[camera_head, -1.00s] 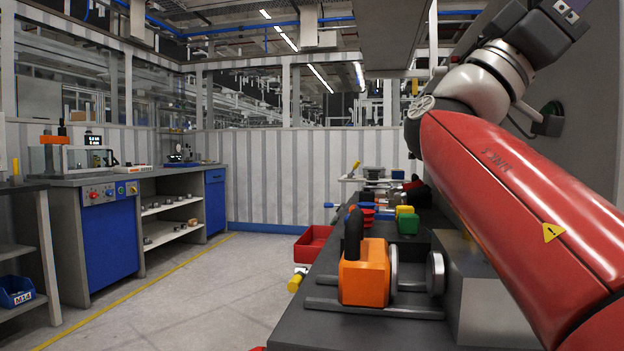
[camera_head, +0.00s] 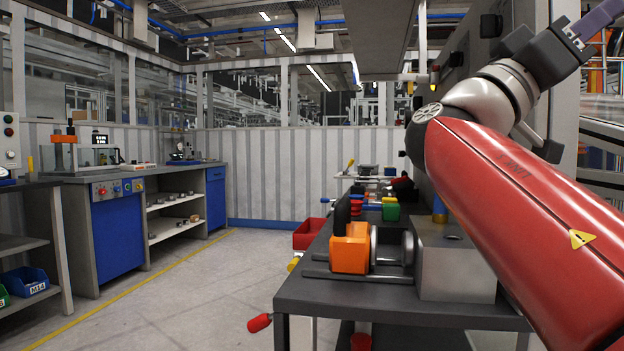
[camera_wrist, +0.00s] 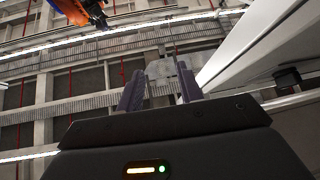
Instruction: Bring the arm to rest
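My arm, red with a grey and white wrist, is raised at the right of the head view, bent at the elbow. My gripper (camera_wrist: 160,75) shows two dark fingers standing apart in the wrist view, with nothing between them. The fingers point up toward the ceiling structure. In the head view, part of the gripper (camera_head: 597,22) shows at the upper right corner, cut off by the edge. It is well above the bench and touches nothing that I can see.
A dark workbench (camera_head: 400,297) stands in front, bearing an orange block device (camera_head: 350,250), a grey metal block (camera_head: 455,265) and green and red parts. Blue cabinets (camera_head: 118,238) line the left. The floor between is clear.

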